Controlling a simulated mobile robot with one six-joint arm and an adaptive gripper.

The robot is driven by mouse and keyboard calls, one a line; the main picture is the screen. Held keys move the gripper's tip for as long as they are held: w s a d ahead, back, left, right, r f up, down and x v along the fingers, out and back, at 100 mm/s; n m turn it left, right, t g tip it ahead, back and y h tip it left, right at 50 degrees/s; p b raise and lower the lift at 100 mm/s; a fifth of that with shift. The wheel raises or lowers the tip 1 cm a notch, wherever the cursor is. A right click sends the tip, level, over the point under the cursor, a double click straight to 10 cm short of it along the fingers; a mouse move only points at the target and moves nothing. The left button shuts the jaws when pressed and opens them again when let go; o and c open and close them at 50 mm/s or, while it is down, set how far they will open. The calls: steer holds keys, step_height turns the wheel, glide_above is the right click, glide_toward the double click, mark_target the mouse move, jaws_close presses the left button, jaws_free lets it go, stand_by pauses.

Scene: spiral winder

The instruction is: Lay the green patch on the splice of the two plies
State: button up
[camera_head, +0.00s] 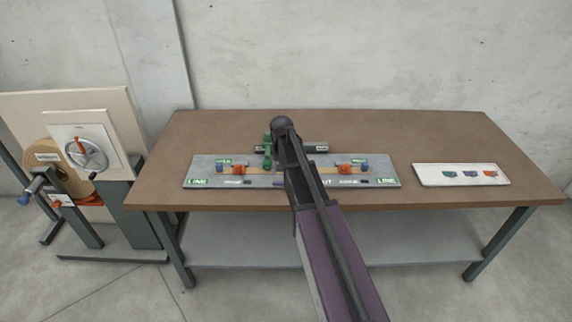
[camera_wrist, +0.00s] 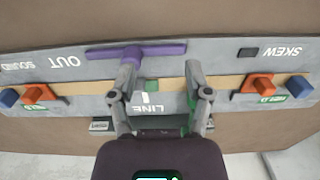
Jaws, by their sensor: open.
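The wrist view shows a tan ply strip (camera_wrist: 80,92) running along a grey board (camera_wrist: 225,62). A small green piece, which looks like the green patch (camera_wrist: 152,86), sits at the strip's middle, between my fingers. The seam of the two plies cannot be made out there. My gripper (camera_wrist: 160,68) is open, with one finger on each side of the green piece and apart from it. In the head view my arm covers the board's middle and hides the strip there.
A purple T-shaped bar (camera_wrist: 137,52) lies beside the strip, close to one finger. Orange and blue clamps (camera_head: 238,169) stand near both strip ends. A green fixture (camera_head: 267,144) stands behind the board. The brown table (camera_head: 440,135) is clear between board and tray.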

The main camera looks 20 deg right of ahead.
steer(key=s+a+f+b, duration=0.2)
steer(key=s+a, duration=0.3)
steer(key=s, duration=0.2)
steer(key=shift+s+a, duration=0.15)
steer(key=shift+s, duration=0.15)
steer(key=shift+f, duration=0.1)
steer(key=s+a+r+n+p, duration=0.1)
steer(key=s, duration=0.5)
steer(key=s+a+r+n+p, duration=0.1)
steer(key=s+n, duration=0.1)
steer(key=s, duration=0.5)
steer(key=shift+s+a+n, duration=0.25)
steer(key=shift+a+n, duration=0.05)
steer(key=shift+r, duration=0.1)
stand_by(0.9)
